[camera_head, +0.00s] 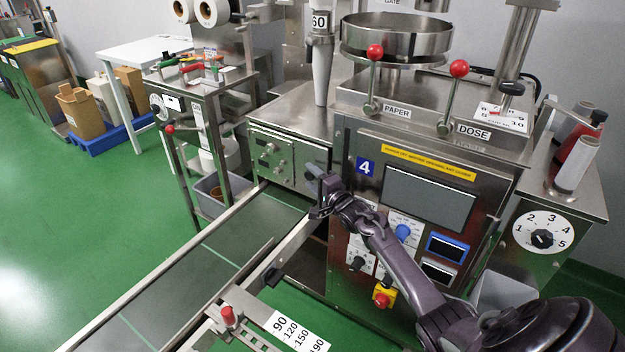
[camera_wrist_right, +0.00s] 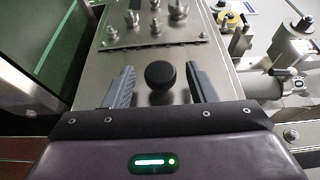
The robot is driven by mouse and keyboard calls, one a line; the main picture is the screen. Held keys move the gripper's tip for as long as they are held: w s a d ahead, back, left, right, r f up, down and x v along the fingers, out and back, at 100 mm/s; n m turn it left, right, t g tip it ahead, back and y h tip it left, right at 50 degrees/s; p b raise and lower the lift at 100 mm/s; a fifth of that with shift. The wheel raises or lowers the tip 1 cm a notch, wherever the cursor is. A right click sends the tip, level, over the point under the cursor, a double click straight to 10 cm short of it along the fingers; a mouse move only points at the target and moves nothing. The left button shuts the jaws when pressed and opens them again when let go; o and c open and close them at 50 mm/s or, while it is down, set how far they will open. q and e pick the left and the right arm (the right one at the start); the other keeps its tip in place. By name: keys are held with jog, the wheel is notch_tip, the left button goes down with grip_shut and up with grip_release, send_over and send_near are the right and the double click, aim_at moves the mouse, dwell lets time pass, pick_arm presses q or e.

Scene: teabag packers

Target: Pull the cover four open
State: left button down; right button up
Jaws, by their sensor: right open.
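A steel panel with a blue number 4 label (camera_head: 366,167) and a dark screen (camera_head: 428,196) forms the machine's front in the head view. My right gripper (camera_head: 318,188) is left of the label, at the corner between this panel and the panel with dials. In the right wrist view a round black knob (camera_wrist_right: 160,75) stands out from a bare steel surface. My open right gripper (camera_wrist_right: 160,88) has one finger on each side of it, with gaps visible on both sides. The head view does not show the knob; my gripper may hide it. My left gripper is not in view.
A conveyor (camera_head: 240,232) runs along the left of the gripper, with a metal rail beside it. A blue knob (camera_head: 403,232) and a red stop button (camera_head: 381,298) sit close to my right arm.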

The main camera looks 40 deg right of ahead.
jog(key=shift+w, duration=0.1)
jog(key=shift+c, duration=1)
grip_shut()
